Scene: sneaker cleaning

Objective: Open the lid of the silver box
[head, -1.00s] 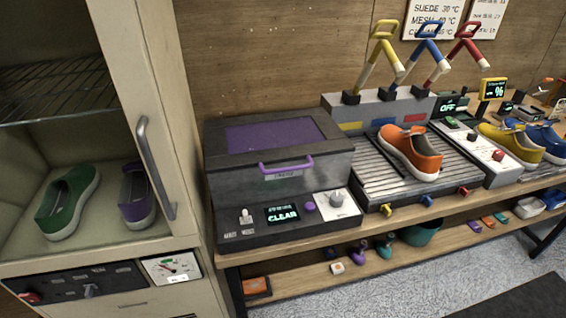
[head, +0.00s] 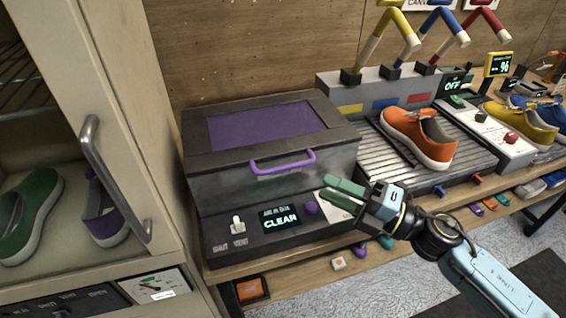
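The silver box (head: 218,186) stands on the wooden bench, left of centre. Its lid (head: 180,150) has a purple window (head: 262,127) and is closed. A purple handle (head: 283,163) runs along the lid's front edge. My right gripper (head: 345,193) is in front of the box's right front, below and to the right of the handle, apart from it. Its two green fingers are parted with nothing visible between them. The gripper hides the knob on the control panel's right end. My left gripper is not in view.
The box's front panel has a lit display reading CLEAR (head: 281,220), a white switch (head: 238,224) and a purple button (head: 311,208). An orange sneaker (head: 417,137) sits on the ribbed stand to the right. A cabinet with a door handle (head: 112,180) stands close on the left.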

